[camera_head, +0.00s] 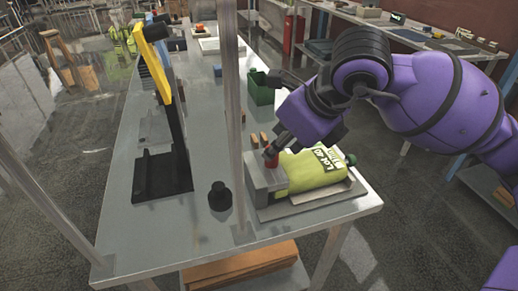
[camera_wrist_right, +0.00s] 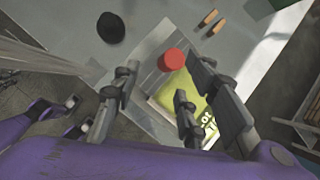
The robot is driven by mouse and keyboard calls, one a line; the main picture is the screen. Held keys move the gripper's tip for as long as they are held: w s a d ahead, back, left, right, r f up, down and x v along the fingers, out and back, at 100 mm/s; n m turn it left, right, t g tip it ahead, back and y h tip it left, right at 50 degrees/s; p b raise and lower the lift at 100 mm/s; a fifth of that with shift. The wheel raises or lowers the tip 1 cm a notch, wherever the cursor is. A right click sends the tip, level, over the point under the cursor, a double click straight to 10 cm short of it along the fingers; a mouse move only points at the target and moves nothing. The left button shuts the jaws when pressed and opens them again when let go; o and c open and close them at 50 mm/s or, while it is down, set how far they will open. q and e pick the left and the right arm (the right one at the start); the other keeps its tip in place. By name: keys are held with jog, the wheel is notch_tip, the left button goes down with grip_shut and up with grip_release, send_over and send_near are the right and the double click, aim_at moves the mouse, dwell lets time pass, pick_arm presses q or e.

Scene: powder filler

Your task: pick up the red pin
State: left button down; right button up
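The red pin (camera_head: 271,158) stands on a grey block (camera_head: 263,178) at the near right of the table. My right gripper (camera_head: 272,142) comes in from the right, just above the pin in the head view. In the wrist view, its dark fingers (camera_wrist_right: 165,85) are spread apart with nothing between them. I cannot tell whether any finger touches the pin. My left gripper is in neither view.
A yellow-green bag (camera_head: 312,169) lies on a tray (camera_head: 310,203) right of the block. A black knob-topped object (camera_head: 219,198) stands to the left. Small wooden pieces (camera_head: 253,140) and a green box (camera_head: 262,90) are behind. A grey post (camera_head: 232,110) rises left of the pin.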

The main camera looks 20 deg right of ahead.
aim_at(272, 161)
jog(key=shift+w+d+f+h, duration=0.1)
jog(key=shift+w+d+h, duration=0.05)
jog(key=shift+w, duration=0.35)
jog(key=shift+w+d+f+h, duration=0.1)
jog(key=shift+w+h, duration=0.05)
jog(key=shift+w, duration=0.3)
notch_tip(272, 161, down, 2)
jog(key=shift+s+f, duration=0.1)
jog(key=x, duration=0.3)
jog(key=shift+a+p, duration=0.15)
jog(key=shift+p, duration=0.2)
jog(key=shift+w+f, duration=0.2)
jog(key=shift+w, duration=0.1)
jog(key=shift+f, duration=0.1)
jog(key=c, duration=0.8)
grip_shut()
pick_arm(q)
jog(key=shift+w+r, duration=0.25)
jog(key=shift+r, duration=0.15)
